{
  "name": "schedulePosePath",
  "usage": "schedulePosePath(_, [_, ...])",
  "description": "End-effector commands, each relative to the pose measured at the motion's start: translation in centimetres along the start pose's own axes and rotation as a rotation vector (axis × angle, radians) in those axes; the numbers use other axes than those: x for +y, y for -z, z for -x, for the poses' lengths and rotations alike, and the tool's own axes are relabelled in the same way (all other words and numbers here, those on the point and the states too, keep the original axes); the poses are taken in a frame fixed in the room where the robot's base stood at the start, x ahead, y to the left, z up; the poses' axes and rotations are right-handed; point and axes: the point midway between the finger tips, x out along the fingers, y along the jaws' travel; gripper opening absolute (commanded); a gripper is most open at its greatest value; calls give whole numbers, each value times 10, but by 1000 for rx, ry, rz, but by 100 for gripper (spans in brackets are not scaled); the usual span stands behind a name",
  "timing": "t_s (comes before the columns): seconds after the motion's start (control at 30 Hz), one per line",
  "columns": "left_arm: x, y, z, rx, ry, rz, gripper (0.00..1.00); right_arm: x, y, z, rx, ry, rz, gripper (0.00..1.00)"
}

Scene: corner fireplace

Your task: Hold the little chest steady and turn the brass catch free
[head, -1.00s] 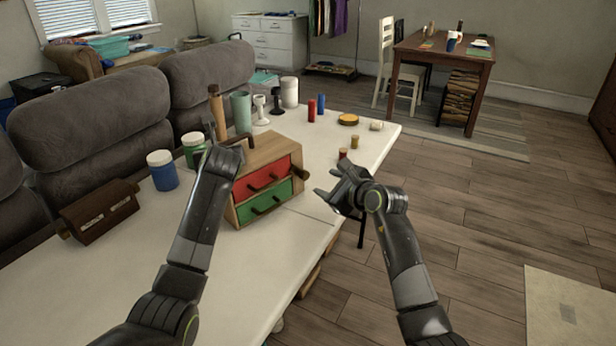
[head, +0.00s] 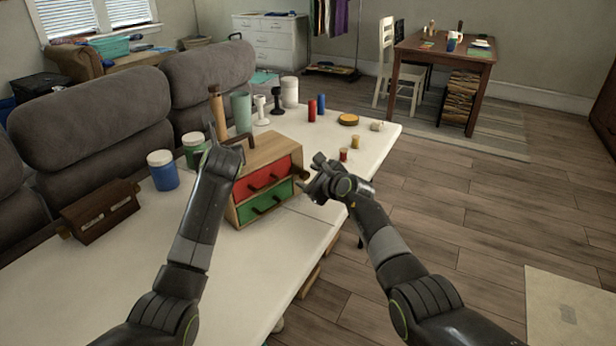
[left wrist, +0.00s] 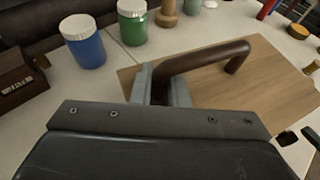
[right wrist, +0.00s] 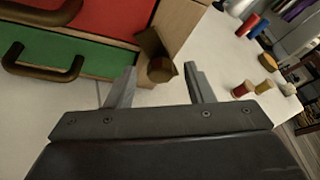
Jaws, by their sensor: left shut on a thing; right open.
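The little chest (head: 262,150) is pale wood with a red drawer (head: 268,174) above a green drawer (head: 262,203), standing upright on the white table. My left gripper (left wrist: 162,78) is shut on the chest's dark brown top handle (left wrist: 215,54), near one end of it. The catch (right wrist: 160,66), a brownish knob with a plate, sits on the chest's right side beside the red drawer. My right gripper (head: 318,174) is open beside that side. In the right wrist view the catch lies ahead, between its two fingers (right wrist: 162,80); contact cannot be told.
Small spools (head: 356,141) and red and blue cylinders (head: 316,106) stand on the table's far right. Blue (head: 162,170) and green (head: 194,149) jars and a brown box (head: 100,210) are left of the chest. The white table (head: 150,262) is clear in front.

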Motion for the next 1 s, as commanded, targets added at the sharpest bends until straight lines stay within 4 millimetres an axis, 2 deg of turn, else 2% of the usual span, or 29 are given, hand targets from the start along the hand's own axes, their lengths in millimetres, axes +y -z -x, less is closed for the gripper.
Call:
schedulePosePath(0.23, [0,-1,0,-2,1,2,0,0,1,-10,4,3,-1,48])
schedulePosePath(0.63, [0,-1,0,-2,1,2,0,0,1,-11,4,4,-1,48])
schedulePosePath(1.0, [0,-1,0,-2,1,2,0,0,1,-11,4,4,-1,3])
